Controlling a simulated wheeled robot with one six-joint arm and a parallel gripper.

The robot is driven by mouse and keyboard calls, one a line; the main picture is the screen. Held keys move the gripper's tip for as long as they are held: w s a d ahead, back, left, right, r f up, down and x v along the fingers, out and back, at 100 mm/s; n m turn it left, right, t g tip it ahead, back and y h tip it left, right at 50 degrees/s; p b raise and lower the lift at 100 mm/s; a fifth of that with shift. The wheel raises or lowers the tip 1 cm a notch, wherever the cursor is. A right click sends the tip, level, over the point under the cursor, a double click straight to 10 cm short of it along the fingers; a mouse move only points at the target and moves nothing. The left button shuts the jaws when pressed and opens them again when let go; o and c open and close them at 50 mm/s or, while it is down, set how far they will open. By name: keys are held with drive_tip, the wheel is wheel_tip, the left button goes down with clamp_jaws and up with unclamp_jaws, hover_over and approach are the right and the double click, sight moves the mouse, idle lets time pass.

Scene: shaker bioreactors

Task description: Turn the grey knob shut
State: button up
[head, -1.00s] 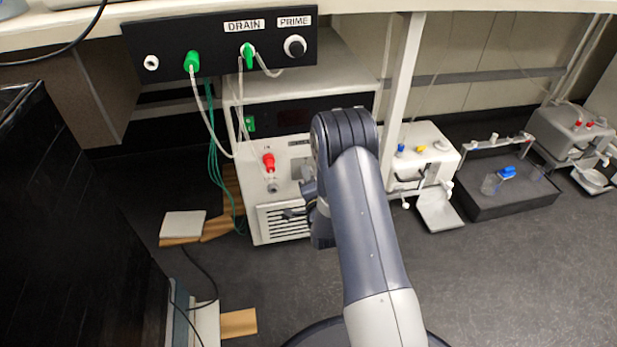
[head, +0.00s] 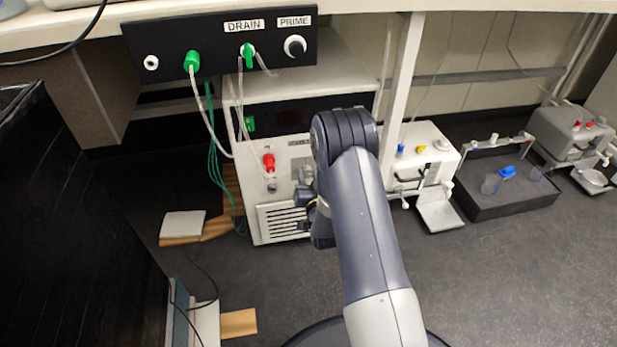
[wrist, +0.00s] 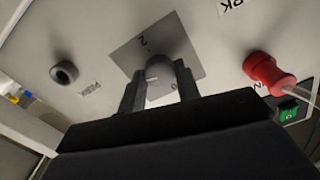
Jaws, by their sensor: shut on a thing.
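The grey knob (wrist: 160,88) sits on a grey square plate (wrist: 195,62) on the white front panel in the wrist view. A "2" and a "0" show on the plate, and a small pale mark shows on the knob. My gripper (wrist: 157,74) is shut on the knob, with one dark finger on each side of it. In the head view my gripper (head: 304,188) is at the front of the white unit (head: 257,215) under the bench. My arm hides much of that spot, and I cannot make out the knob clearly there.
A red fitting (wrist: 270,75) and a dark round port (wrist: 64,73) flank the knob. The DRAIN and PRIME panel (head: 222,70) hangs above, with tubes down to the unit. A white shaker unit (head: 425,150) and a dark tray (head: 500,198) stand right.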

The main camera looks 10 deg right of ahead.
drive_tip(key=n, duration=0.5)
drive_tip(key=shift+f+n, duration=0.1)
drive_tip(key=shift+n, duration=0.2)
drive_tip(key=n, duration=0.5)
drive_tip(key=shift+n, duration=0.3)
drive_tip(key=n, duration=0.5)
drive_tip(key=shift+n, duration=2.3)
drive_tip(key=o, duration=1)
drive_tip(key=shift+c, duration=0.2)
drive_tip(key=shift+s, duration=0.1)
drive_tip(key=s+p, duration=0.2)
drive_tip(key=s, duration=0.8)
drive_tip(key=shift+s+p, duration=0.35)
